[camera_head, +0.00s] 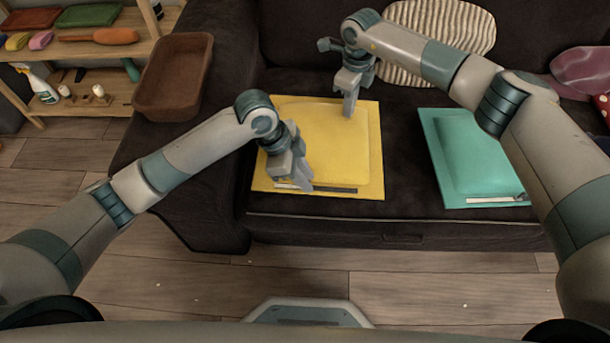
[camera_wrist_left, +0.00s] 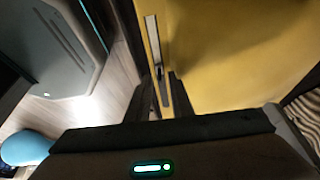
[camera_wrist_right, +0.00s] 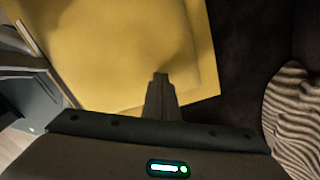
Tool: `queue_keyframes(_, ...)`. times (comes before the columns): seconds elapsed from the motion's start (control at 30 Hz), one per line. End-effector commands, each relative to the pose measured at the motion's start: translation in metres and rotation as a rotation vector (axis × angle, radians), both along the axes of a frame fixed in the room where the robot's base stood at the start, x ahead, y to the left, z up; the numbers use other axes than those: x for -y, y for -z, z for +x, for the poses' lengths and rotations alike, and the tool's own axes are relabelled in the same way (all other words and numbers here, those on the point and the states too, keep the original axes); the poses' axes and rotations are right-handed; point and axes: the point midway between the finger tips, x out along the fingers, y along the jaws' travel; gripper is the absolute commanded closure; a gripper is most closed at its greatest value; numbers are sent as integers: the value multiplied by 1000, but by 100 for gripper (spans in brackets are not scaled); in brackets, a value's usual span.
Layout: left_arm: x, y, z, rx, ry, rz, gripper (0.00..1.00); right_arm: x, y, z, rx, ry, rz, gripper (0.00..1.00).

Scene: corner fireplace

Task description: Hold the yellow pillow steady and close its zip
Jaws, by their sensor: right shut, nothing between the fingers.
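The yellow pillow (camera_head: 330,150) lies flat on the dark sofa. Its zip (camera_head: 335,189) runs along the near edge, with a white stretch at the left and a dark stretch at the right. My left gripper (camera_head: 303,186) is over the zip at this edge. In the left wrist view its fingers are apart, with the zip and a small dark slider (camera_wrist_left: 159,70) in line with the gap between them. My right gripper (camera_head: 349,113) is shut and empty, pointing down at the pillow's far part. Whether its tip touches the pillow, I cannot tell.
A teal pillow (camera_head: 470,155) with its own zip lies to the right on the sofa. A striped cushion (camera_head: 440,40) leans on the backrest behind. A brown bin (camera_head: 175,78) and wooden shelves (camera_head: 100,45) stand at the left.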

Motion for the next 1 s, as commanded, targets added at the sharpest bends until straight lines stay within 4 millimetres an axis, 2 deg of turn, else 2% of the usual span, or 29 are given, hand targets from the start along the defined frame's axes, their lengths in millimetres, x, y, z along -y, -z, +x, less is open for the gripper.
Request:
queue_keyframes(0.03,0,1,0,0,0,0,93,0,6,-4,-10,-1,-3,100)
queue_keyframes(0.07,0,1,0,0,0,0,100,0,6,-4,-10,-1,-3,100)
queue_keyframes(1.0,0,0,0,-1,1,-1,100,0,6,-4,-9,-1,-3,100)
